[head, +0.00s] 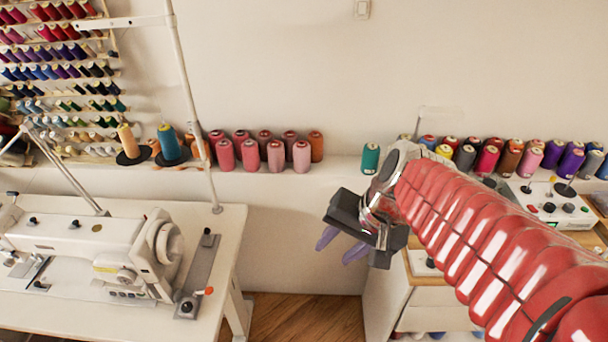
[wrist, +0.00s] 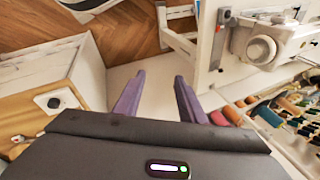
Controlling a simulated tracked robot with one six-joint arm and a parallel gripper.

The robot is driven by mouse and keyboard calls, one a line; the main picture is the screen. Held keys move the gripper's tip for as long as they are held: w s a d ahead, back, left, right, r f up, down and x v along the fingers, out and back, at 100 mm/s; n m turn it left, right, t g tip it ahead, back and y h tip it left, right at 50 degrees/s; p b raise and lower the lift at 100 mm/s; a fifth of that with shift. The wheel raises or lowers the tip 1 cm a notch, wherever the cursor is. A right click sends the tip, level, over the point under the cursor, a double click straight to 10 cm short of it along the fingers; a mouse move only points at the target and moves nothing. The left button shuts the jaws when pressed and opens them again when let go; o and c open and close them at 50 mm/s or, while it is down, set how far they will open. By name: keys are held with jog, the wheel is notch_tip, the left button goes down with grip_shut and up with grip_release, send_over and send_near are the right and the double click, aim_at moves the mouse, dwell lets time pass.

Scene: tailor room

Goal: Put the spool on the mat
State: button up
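Many thread spools are in view, and I cannot tell which one the task means. A lone green spool (head: 370,158) stands upright on the white wall ledge, left of my arm. Pink and red spools (head: 249,154) stand in a group further left on the ledge. I cannot make out a mat in either view. My gripper (head: 342,246) hangs in the air in front of the ledge, between the sewing table and the right-hand cabinet. In the wrist view, its two purple fingers (wrist: 160,77) are apart with nothing between them.
A sewing machine (head: 100,246) stands on the white table (head: 226,230) at left. A wooden-topped cabinet (head: 421,263) is below my arm, partly hidden. More spools (head: 488,158) line the ledge at right. Wood floor (head: 306,318) shows in the gap between the tables.

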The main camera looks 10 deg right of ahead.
jog(key=s+a+r+n+t+h, duration=0.1)
jog(key=s+r+n+h, duration=0.1)
jog(key=s+r+n, duration=0.2)
jog(key=shift+s+n+t+h, duration=0.3)
jog(key=shift+n+t+h, duration=0.1)
jog(key=shift+n, duration=0.9)
jog(key=shift+d, duration=0.1)
